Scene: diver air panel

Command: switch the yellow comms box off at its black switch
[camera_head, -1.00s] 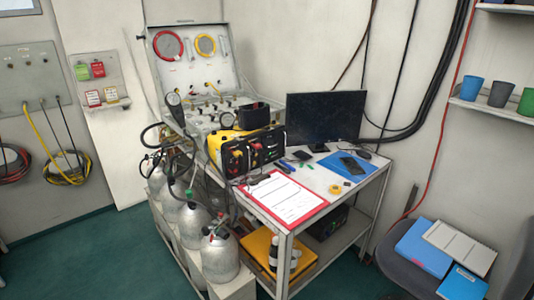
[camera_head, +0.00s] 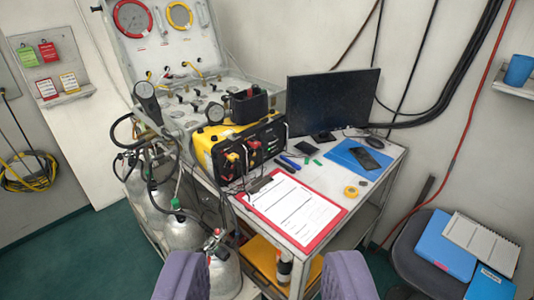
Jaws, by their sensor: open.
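The yellow comms box (camera_head: 206,141) stands on the table behind the clipboard, with a dark front panel (camera_head: 262,148) facing right and towards me. Red and yellow plugs and cables sit at the left of that panel. I cannot make out its black switch at this size. My gripper (camera_head: 265,280) shows as two purple-grey fingers at the bottom edge, wide apart and empty. It is well short of the box, with the table front and clipboard between.
A red clipboard (camera_head: 328,236) with paper lies on the table's front. A monitor (camera_head: 333,100), blue folder (camera_head: 343,157) and yellow tape roll (camera_head: 351,192) are right of the box. Gas cylinders (camera_head: 180,233) crowd the table's left; a chair (camera_head: 403,243) stands right.

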